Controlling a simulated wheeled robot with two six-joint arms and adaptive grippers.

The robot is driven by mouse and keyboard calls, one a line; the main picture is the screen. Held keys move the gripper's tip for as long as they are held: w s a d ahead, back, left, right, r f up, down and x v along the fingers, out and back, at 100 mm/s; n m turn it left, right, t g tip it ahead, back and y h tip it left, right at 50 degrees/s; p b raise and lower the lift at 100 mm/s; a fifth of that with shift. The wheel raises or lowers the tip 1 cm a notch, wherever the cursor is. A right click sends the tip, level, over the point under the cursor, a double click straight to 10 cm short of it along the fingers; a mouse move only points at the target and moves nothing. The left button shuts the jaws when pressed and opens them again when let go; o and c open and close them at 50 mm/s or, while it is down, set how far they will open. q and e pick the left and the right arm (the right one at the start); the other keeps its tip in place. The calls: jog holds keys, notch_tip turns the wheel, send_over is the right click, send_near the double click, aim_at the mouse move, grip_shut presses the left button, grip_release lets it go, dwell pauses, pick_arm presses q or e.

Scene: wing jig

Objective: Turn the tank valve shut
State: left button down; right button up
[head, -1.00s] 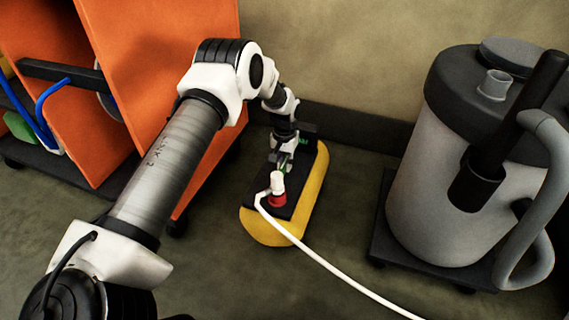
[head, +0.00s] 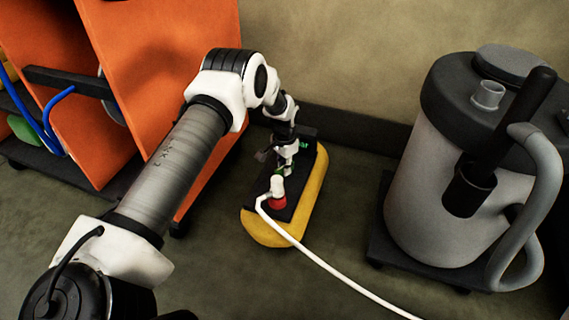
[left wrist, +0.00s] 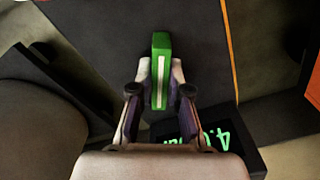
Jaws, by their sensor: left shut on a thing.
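The yellow tank (head: 265,231) lies low on the floor with a dark top plate. Its green valve handle (left wrist: 160,50) with a white stripe shows in the left wrist view, between the two fingers of my left gripper (left wrist: 162,82). The fingers are shut on the handle from both sides. The handle points up the picture there. In the head view my left gripper (head: 283,169) is over the tank's top, and little of the handle shows. My right gripper is in neither view.
A white hose (head: 330,268) runs from a white fitting on a red base (head: 277,203) across the floor. A display box with green digits (left wrist: 200,138) sits by the gripper. A grey vacuum-like drum (head: 425,205) stands right; an orange rack (head: 180,60) stands left.

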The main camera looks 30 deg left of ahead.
pick_arm(q)
jog(key=m, duration=0.5)
jog(key=shift+m+p, duration=0.3)
jog(key=shift+p, duration=0.05)
jog(key=m, duration=0.6)
jog(key=shift+m, duration=0.3)
jog(key=c, duration=1.1)
grip_release()
jog(key=shift+c, duration=0.2)
notch_tip(320, 180, up, 12)
